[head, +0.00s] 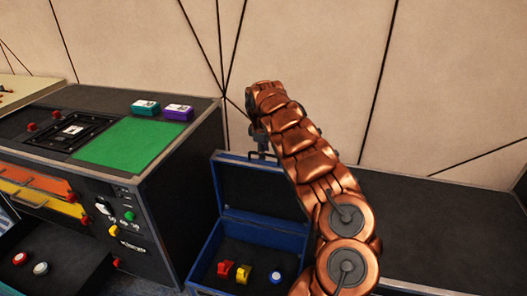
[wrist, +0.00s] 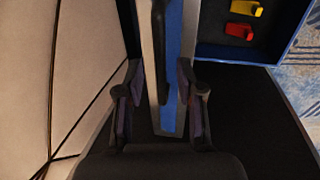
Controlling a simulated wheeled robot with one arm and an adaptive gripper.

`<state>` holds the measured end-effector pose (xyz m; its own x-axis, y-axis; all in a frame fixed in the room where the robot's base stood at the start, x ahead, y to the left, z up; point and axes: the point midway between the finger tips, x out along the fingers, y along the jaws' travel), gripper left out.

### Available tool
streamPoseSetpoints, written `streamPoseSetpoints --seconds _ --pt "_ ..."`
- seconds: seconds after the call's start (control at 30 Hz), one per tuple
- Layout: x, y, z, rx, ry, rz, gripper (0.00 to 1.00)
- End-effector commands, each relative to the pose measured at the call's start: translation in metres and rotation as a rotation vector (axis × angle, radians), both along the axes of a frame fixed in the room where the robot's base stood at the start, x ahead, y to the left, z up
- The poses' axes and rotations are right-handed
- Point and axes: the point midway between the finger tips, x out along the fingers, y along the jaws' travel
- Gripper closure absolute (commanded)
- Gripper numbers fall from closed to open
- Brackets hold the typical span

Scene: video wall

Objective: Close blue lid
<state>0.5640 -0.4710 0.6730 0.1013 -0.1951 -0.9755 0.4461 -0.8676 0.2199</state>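The blue lid (head: 252,185) stands raised, roughly upright, at the back of the blue case (head: 200,272), with its dark inside facing the front. In the wrist view the lid (wrist: 172,85) shows edge-on as a blue and grey strip running between my fingers. My gripper (wrist: 158,75) is open, its two fingers wide apart on either side of this strip. A gap shows on the left; whether the right finger touches the lid, I cannot tell. In the head view my gripper (head: 258,138) is at the lid's top edge, partly hidden by my copper arm.
A red block (head: 225,269), a yellow block (head: 243,273) and a blue round button (head: 276,277) are inside the case. A console with a green mat (head: 125,144) stands at left. A dark surface (head: 440,225) lies at right. The panelled wall (head: 320,60) is close behind.

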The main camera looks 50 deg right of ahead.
Motion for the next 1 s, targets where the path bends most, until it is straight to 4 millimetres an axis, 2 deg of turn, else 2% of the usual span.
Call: streamPoseSetpoints --seconds 0.03,0.4,1.0 --pt "0.0000 0.0001 0.0000 0.000 0.000 0.000 0.63" --pt "0.0000 0.0002 0.0000 0.001 0.000 0.000 1.00" --pt "-0.0001 0.0000 0.0000 0.000 0.000 0.000 1.00"
